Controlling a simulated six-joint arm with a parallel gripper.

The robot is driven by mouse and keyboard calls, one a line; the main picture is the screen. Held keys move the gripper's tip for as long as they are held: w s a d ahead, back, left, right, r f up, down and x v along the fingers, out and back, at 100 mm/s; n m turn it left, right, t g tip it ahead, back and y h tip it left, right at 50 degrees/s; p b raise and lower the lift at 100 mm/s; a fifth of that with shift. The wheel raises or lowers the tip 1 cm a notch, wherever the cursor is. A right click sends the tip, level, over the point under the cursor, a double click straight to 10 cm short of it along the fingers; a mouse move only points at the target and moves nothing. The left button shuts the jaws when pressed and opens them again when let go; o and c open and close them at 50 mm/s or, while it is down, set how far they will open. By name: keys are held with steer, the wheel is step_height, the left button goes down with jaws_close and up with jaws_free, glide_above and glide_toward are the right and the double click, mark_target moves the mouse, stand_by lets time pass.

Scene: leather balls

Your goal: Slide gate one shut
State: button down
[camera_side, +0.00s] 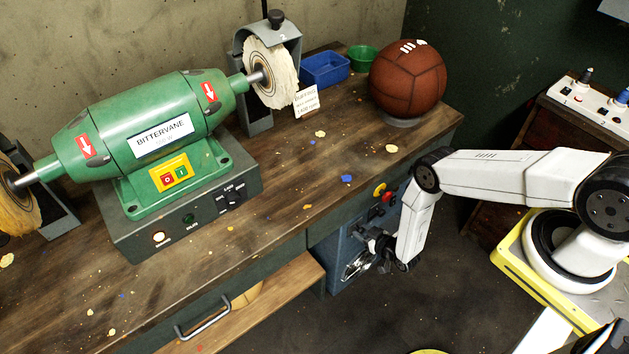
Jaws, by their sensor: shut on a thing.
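My gripper (360,262) is low at the right, in front of a blue-grey cabinet (342,234) under the bench. Its jaws are shut on a small part at the cabinet's front. My wrist and the dark fingers hide most of that part, so I cannot tell its shape. No label reading gate one shows. The right buffing wheel's hood (281,34) is marked 2 and has a black knob (275,18) on a rod above it. The left wheel's hood (57,216) is cut by the picture's left edge, and its top is out of view.
A green buffing machine (150,130) stands on the wooden bench (250,240). A brown leather ball (408,82), a blue tray (325,69) and a green bowl (362,57) are at the back right. A drawer handle (203,318) juts from the front. Dark floor (400,310) lies open below.

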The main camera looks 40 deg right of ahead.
steer(key=shift+w+f, duration=0.1)
steer(key=shift+f, duration=1.45)
steer(key=shift+c, duration=1.8)
jaws_free()
steer(key=shift+s, duration=0.2)
steer(key=v, duration=0.7)
steer(key=shift+s+r, duration=0.2)
